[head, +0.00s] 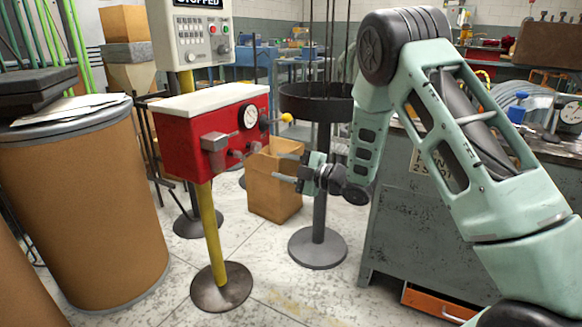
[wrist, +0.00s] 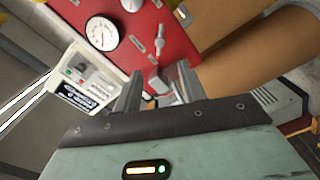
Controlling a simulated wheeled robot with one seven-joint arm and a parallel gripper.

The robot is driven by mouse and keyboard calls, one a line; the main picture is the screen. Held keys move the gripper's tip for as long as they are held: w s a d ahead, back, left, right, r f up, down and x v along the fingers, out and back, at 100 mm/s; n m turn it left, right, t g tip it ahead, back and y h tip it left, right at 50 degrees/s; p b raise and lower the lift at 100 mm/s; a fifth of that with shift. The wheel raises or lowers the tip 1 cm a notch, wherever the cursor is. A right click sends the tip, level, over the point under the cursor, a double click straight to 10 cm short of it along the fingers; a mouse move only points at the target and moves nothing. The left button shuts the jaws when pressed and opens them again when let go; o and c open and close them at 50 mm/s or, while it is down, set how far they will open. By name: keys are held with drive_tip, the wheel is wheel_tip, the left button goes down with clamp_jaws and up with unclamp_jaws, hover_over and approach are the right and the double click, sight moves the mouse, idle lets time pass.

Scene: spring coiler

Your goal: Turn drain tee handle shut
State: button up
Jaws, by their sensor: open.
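A red panel box (head: 185,125) with a white top stands on a yellow post. Small grey fittings (head: 240,154) stick out low on its front, but I cannot tell for sure which one is the drain tee handle. My gripper (head: 279,167) is open to the right of the box, its fingers pointing left toward it. In the wrist view, the red panel (wrist: 175,15) lies beyond my gripper (wrist: 159,72). A small grey metal piece (wrist: 158,82) shows between the fingers, and a grey fitting (wrist: 160,43) lies just beyond. I cannot tell whether the fingers touch either one.
The box carries a round gauge (head: 250,116), a grey block (head: 214,141) and a yellow-knobbed lever (head: 286,118). A control box (head: 192,35) stands above. A cardboard carton (head: 272,190), a dark round stand (head: 318,249) and a brown drum (head: 85,200) are near.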

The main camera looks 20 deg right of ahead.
drive_tip(key=shift+v, duration=1.05)
drive_tip(key=s+a+r+m+g+h, duration=0.15)
drive_tip(key=a+m+h, duration=0.3)
drive_tip(key=a, duration=0.45)
drive_tip(key=s+a+m+g+h, duration=0.2)
drive_tip(key=s+a+m+g, duration=0.3)
drive_tip(key=s, duration=0.5)
drive_tip(key=s+a+m+g+h, duration=0.3)
drive_tip(key=s+g, duration=0.5)
drive_tip(key=s, duration=2.1)
wheel_tip(320, 180, up, 26)
drive_tip(key=p, duration=2.6)
drive_tip(key=shift+w+d, duration=0.25)
drive_tip(key=shift+d, duration=0.15)
